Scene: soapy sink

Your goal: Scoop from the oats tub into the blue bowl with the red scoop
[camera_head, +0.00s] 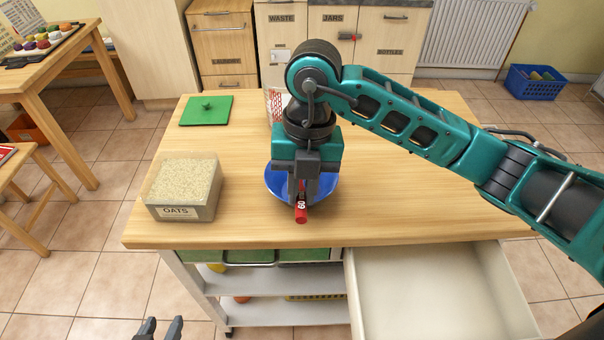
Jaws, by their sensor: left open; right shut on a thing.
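The oats tub (179,212) is a clear square tub labelled OATS, full of pale oats, at the left front of the table. The blue bowl (275,192) sits near the middle, partly hidden behind my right gripper. My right gripper (303,197) points down over the bowl and is shut on the red scoop (301,215). The scoop's red handle end shows in front of the fingers; its far end is hidden, so I cannot tell whether it holds oats. My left gripper (158,328) is open and empty at the bottom edge, below the table front.
A green lid (206,110) with a knob lies at the table's back left. A red-and-white patterned item (275,103) stands behind my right arm, partly hidden. An open drawer (430,295) juts out at the front right. The table (400,215) is clear right of the bowl.

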